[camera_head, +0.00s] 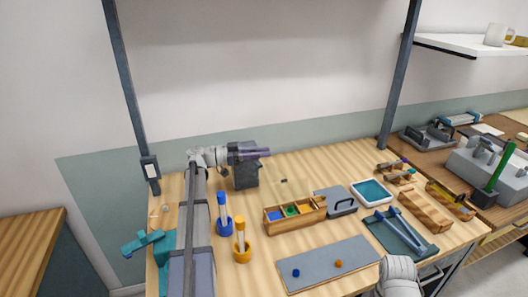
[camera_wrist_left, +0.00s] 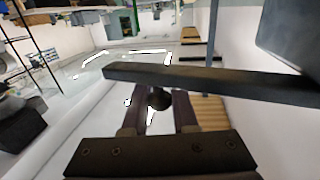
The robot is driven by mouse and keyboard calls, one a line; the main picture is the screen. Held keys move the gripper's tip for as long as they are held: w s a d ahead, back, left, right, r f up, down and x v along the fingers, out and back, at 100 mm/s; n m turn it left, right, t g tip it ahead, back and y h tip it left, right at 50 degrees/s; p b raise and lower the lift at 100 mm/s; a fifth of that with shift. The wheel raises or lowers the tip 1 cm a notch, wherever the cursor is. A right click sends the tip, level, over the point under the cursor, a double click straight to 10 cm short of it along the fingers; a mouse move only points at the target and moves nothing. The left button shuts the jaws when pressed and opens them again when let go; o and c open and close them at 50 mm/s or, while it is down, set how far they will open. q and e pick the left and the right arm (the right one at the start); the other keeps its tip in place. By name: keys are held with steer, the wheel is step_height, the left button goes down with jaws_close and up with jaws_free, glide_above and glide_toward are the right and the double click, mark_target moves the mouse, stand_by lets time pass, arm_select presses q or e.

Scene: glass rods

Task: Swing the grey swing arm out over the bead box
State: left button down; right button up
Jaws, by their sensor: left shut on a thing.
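The bead box (camera_head: 295,225) is a wooden tray near the middle of the table, with blue, green and other coloured compartments. A dark grey block-like stand (camera_head: 246,176) is behind and left of it. My left gripper (camera_head: 262,152) is at the top of that stand, its dark purple fingers pointing right. In the left wrist view the grey swing arm (camera_wrist_left: 225,83) shows as a long dark bar crossing the picture. My left gripper (camera_wrist_left: 160,108) is shut on a round dark knob (camera_wrist_left: 159,98) by the bar. In the head view I cannot clearly tell the swing arm from the stand and gripper.
Blue (camera_head: 223,222) and yellow (camera_head: 241,246) rod holders stand between my left arm and the box. A grey handled plate (camera_head: 335,202) and a teal tray (camera_head: 371,193) are to the right.

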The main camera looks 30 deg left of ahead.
stand_by(0.4)
arm_select(q)
steer(key=c, duration=0.7)
jaws_free()
steer(key=shift+s+a, duration=0.15)
steer(key=v, duration=0.7)
steer(key=shift+s+a, duration=0.15)
steer(key=shift+a, duration=0.05)
